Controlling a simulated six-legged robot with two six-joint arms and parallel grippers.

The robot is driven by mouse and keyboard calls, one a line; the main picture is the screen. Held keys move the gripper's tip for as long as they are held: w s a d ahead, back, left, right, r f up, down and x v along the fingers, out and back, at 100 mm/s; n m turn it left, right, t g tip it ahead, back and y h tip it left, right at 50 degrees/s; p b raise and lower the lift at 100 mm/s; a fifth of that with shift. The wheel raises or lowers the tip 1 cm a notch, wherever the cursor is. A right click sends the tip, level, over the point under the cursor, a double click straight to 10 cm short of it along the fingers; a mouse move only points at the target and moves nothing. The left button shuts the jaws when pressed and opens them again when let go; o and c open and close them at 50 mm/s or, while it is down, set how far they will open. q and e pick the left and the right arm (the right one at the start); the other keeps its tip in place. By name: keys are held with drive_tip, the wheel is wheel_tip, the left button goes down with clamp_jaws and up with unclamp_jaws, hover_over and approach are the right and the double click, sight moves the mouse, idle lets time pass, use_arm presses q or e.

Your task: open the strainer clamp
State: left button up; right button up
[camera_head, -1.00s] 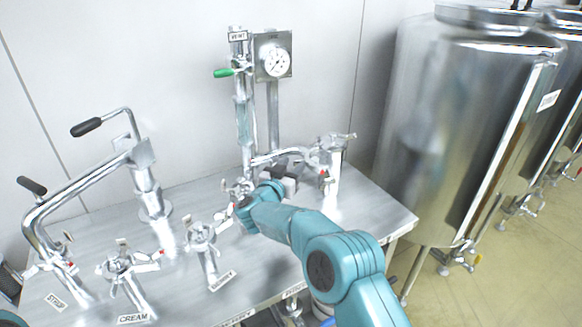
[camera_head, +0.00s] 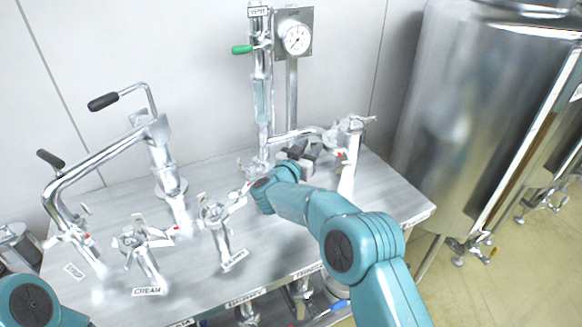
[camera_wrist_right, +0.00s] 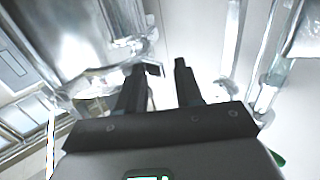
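A steel upright fitting (camera_head: 349,165) with a clamp and small lever on top stands at the right end of the steel table; a horizontal pipe joins it from the left. I cannot read a label that confirms it as the strainer. My right gripper (camera_head: 303,158) is just left of this fitting, its dark fingers raised above the table. In the right wrist view its two fingers (camera_wrist_right: 160,85) stand apart with nothing between them, near shiny steel pipework.
A labelled vent pipe with a green handle (camera_head: 242,49) and a gauge (camera_head: 297,40) stand behind. Clamped fittings sit on the steel table (camera_head: 205,268) at left, labelled cream (camera_head: 147,291) and others. A large steel tank (camera_head: 470,120) stands at right.

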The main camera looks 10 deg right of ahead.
drive_tip(key=b+v, duration=0.2)
drive_tip(key=v, duration=1.4)
drive_tip(key=shift+a+b, duration=0.15)
drive_tip(key=shift+b, duration=0.2)
drive_tip(key=shift+s+f, duration=0.1)
drive_tip(key=shift+s, duration=0.05)
